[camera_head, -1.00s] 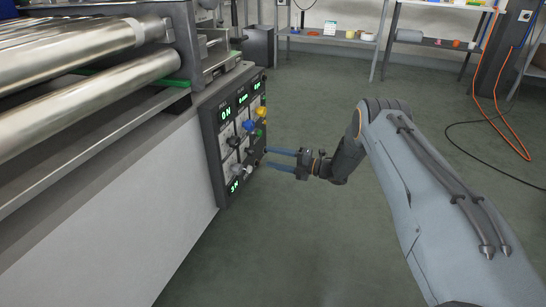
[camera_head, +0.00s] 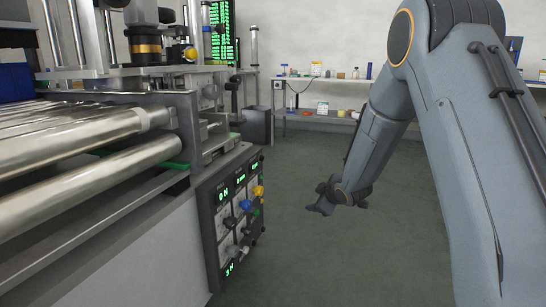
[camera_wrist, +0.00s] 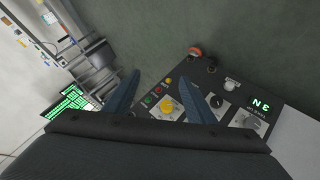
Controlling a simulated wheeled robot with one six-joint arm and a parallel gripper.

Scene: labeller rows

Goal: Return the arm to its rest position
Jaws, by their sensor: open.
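My gripper (camera_head: 318,208) hangs in front of the machine, right of the control panel (camera_head: 211,222) and clear of it. In the wrist view, the two blue fingers of my gripper (camera_wrist: 165,84) are spread apart with nothing between them. Beyond the fingers the same panel shows, with a yellow knob (camera_wrist: 168,105), dark knobs, a red button (camera_wrist: 195,52) and a lit green display. My arm (camera_head: 380,125) is bent, its upper link filling the right side of the head view. The fingers are hard to make out in the head view.
The labelling machine with steel rollers (camera_head: 90,170) fills the left side. A shelf (camera_head: 325,118) with small items stands along the back wall. A dark bin (camera_head: 256,124) stands by the machine's far end. The green floor (camera_head: 340,260) in the middle is clear.

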